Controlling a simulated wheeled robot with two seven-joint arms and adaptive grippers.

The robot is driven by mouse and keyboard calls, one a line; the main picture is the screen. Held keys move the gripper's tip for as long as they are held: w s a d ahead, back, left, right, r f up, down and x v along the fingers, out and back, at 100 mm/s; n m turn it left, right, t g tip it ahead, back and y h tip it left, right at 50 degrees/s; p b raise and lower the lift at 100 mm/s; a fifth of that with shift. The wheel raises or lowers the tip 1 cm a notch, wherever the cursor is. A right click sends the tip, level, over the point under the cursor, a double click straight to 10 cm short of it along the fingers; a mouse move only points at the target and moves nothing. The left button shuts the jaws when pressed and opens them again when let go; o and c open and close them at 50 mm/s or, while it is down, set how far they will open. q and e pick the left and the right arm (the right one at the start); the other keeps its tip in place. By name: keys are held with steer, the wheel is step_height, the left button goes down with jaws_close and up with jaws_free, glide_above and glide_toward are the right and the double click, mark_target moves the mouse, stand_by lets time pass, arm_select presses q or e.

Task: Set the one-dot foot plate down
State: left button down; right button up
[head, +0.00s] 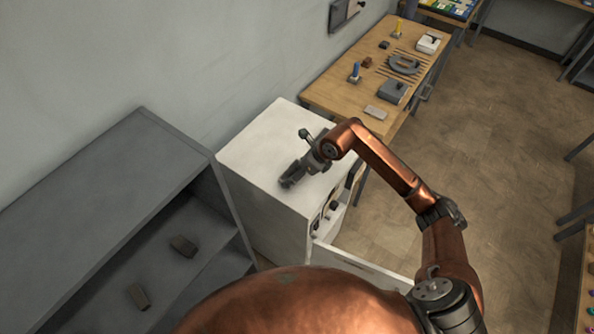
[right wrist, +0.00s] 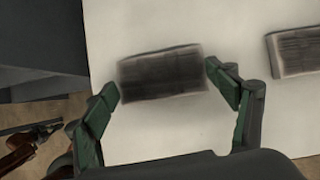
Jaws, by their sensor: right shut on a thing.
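My right gripper (head: 290,183) is over the white cabinet top (head: 262,135). In the right wrist view its two green fingers close on the short ends of a dark grey ribbed foot plate (right wrist: 162,75). The plate lies flat over the white top, close to its left edge in that view; I cannot tell whether it touches the surface. No dot shows on the side I see. A second, similar dark plate (right wrist: 292,52) lies on the white top to the right in the wrist view. My left gripper is not in view.
A grey shelf unit (head: 95,185) stands left of the cabinet, with two dark blocks (head: 183,245) (head: 138,296) inside. An open drawer (head: 360,265) juts from the cabinet front. Behind is a wooden bench (head: 345,82) with several parts and tools.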

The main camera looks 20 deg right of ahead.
steer(key=shift+f, duration=0.3)
steer(key=o, duration=0.9)
steer(key=shift+f, duration=0.2)
steer(key=o, duration=0.5)
steer(key=shift+r, duration=0.2)
arm_select(q)
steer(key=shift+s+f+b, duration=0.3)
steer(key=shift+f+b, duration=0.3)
steer(key=shift+b, duration=0.2)
arm_select(e)
steer(key=v, duration=1.2)
steer(key=shift+d, duration=0.15)
